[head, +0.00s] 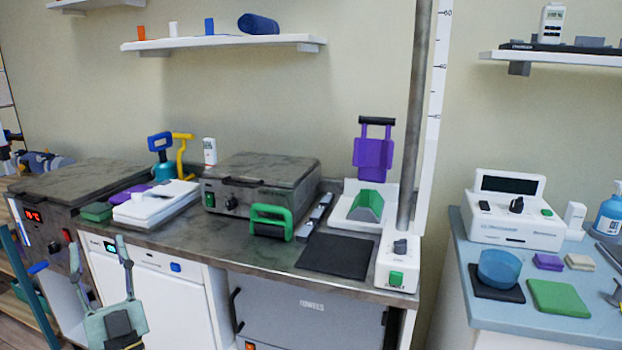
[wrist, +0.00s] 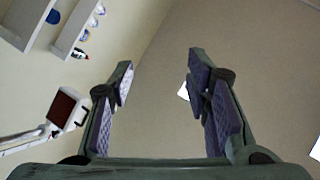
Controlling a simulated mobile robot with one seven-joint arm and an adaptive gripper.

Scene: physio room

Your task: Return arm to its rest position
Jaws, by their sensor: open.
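My gripper (head: 97,245) is at the lower left of the head view, in front of the counter's white cabinet front. Its fingers point up and stand apart, with nothing between them. In the wrist view the open gripper (wrist: 160,65) also shows empty, with only plain wall or ceiling beyond its pads. Most of my arm is out of the head view.
A dark counter (head: 190,238) holds a grey heating unit (head: 262,170), white towels (head: 155,203) and a green-handled tool (head: 271,221). A blue-topped cart (head: 480,316) stands at right. Shelves (head: 220,42) hang above.

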